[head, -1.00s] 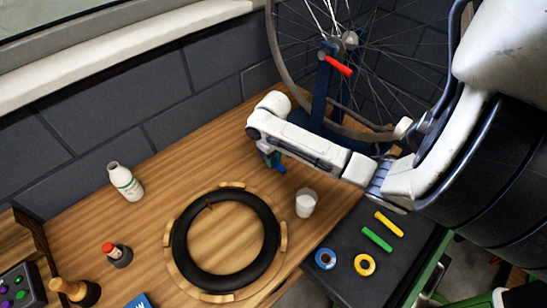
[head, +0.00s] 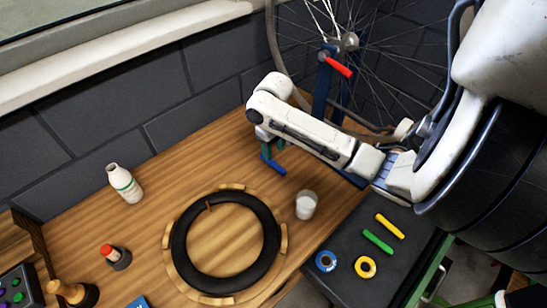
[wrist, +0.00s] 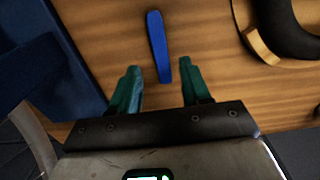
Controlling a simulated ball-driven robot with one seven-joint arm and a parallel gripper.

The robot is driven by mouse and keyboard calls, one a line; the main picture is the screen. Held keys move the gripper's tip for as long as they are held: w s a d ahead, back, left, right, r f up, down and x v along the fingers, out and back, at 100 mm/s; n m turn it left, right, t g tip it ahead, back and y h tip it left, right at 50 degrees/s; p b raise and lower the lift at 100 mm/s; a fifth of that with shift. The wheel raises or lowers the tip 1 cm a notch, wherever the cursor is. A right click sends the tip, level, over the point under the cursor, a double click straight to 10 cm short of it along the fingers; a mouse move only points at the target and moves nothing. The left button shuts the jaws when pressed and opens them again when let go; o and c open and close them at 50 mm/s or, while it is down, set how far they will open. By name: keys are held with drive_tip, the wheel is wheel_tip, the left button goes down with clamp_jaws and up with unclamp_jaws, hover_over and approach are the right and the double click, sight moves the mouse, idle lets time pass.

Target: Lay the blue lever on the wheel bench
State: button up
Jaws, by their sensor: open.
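The blue lever (head: 272,165) lies on the wooden wheel bench (head: 190,145), behind the tyre and near the wheel stand. In the head view my arm hides part of the fingers.
A black tyre (head: 177,245) lies in a wooden ring in front of the lever. A white cup (head: 306,205) stands to the right. A dark side surface (head: 345,275) holds green and yellow levers and tape rolls. A white bottle (head: 125,184) stands left.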

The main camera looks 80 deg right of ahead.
sight(274, 163)
wheel_tip(274, 163, up, 6)
drive_tip(key=shift+r, duration=0.15)
idle(0.4)
